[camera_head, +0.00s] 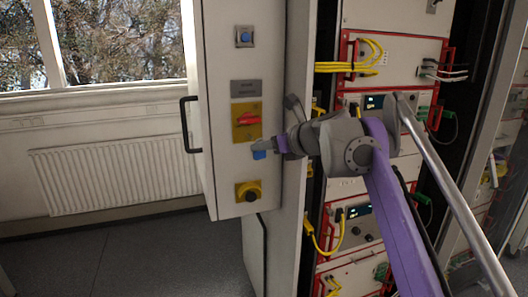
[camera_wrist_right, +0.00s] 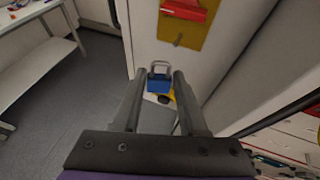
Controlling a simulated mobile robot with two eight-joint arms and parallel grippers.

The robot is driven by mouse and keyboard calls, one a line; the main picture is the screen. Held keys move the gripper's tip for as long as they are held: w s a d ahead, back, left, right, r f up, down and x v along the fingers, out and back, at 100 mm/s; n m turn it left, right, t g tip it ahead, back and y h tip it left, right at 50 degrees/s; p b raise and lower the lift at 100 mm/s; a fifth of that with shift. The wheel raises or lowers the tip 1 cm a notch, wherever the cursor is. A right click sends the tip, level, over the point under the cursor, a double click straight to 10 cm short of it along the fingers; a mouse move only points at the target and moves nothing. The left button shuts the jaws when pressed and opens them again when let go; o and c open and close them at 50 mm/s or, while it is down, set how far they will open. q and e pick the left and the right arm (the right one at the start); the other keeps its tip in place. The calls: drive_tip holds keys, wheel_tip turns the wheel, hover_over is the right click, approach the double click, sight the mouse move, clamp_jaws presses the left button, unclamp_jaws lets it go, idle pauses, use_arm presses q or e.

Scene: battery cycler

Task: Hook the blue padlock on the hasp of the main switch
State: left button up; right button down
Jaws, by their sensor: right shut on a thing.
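The blue padlock (camera_wrist_right: 159,84) is between the fingertips of my right gripper (camera_wrist_right: 160,76), with its grey shackle pointing up. In the head view the padlock (camera_head: 259,154) shows as a small blue patch at the tip of my right gripper (camera_head: 262,145), in front of the cabinet door. The main switch (camera_head: 247,121) is a red handle on a yellow plate, just above the padlock. In the wrist view the red handle (camera_wrist_right: 184,11) is at the top, with a small hasp (camera_wrist_right: 178,40) below it on the plate. The padlock is apart from the hasp. My left gripper is not in view.
The open cabinet door (camera_head: 222,75) also carries a blue button (camera_head: 244,36) at the top and a yellow-black knob (camera_head: 248,191) below. A black door handle (camera_head: 186,124) sticks out at the left. Racks with yellow cables (camera_head: 350,68) stand to the right.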

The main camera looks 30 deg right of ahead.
drive_tip(key=shift+w+d+f+p, duration=0.1)
drive_tip(key=shift+w+d+p, duration=0.2)
drive_tip(key=shift+w, duration=1.2)
drive_tip(key=shift+w+d+f+p, duration=0.15)
drive_tip(key=shift+w+d, duration=0.25)
drive_tip(key=shift+w, duration=1.05)
drive_tip(key=shift+w+d+r+p, duration=0.1)
drive_tip(key=shift+w+d+p, duration=0.25)
drive_tip(key=shift+w, duration=1.15)
drive_tip(key=shift+f, duration=0.55)
drive_tip(key=shift+w, duration=0.1)
drive_tip(key=shift+c, duration=1.8)
unclamp_jaws()
